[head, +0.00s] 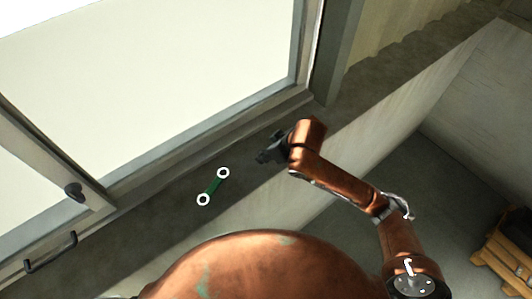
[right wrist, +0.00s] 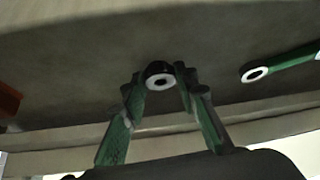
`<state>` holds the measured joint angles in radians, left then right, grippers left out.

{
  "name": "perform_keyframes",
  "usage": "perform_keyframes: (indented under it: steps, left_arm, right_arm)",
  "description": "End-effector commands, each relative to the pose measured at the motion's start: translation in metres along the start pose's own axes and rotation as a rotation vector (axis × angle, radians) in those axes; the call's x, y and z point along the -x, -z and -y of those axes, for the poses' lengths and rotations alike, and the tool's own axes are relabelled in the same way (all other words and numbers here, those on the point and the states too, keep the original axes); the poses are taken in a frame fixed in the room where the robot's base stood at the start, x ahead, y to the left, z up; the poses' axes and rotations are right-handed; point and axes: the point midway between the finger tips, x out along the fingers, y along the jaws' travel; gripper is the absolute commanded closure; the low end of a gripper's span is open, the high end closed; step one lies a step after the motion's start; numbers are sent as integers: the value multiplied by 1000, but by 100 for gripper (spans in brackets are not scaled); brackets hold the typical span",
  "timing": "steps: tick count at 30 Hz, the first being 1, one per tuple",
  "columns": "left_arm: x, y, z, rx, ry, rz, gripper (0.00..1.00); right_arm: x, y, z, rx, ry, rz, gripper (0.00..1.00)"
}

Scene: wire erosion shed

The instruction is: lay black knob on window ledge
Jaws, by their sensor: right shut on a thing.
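The black knob (right wrist: 158,69) is a small round black piece with a pale ring and a dark hole on its face. It sits between the fingertips of my right gripper (right wrist: 160,84) in the right wrist view. The right gripper (head: 267,155) is shut on it, over the grey window ledge (head: 150,215) in the head view. The ledge surface also shows behind the knob in the right wrist view (right wrist: 80,60). In the head view the knob cannot be told apart from the dark fingers. I cannot tell whether it touches the ledge. My left gripper is not in view.
A green bar with white ring ends (head: 213,186) lies on the ledge left of my right gripper. Wooden pallets (head: 508,250) stand on the floor at the right.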

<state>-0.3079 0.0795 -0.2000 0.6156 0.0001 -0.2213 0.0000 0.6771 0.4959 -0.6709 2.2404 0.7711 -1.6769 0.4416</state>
Motion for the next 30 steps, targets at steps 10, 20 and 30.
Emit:
perform_keyframes:
  steps: [10,20,30]
  left_arm:
    - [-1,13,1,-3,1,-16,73]
    - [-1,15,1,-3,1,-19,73]
    - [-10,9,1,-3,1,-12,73]
  right_arm:
    - [-2,-1,0,0,0,0,62]
    - [-2,-1,0,0,0,0,55]
    - [35,1,-1,3,-3,-5,55]
